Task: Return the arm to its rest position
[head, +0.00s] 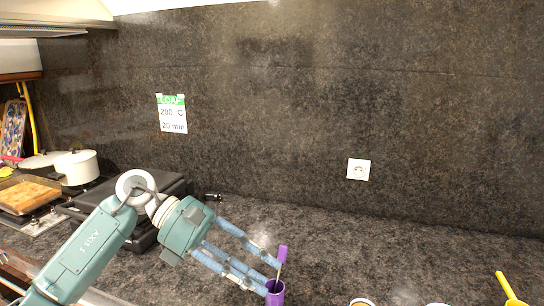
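My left gripper (271,277) reaches in from the left over the dark counter, its blue-grey fingers spread apart and pointing down to the right. My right gripper is out of view.
A black appliance (160,190) stands behind my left arm. A white pot (76,166) and a baked dish (28,194) are at the left. A yellow-handled utensil (507,286) is at the lower right. The counter (345,240) behind the cup is clear.

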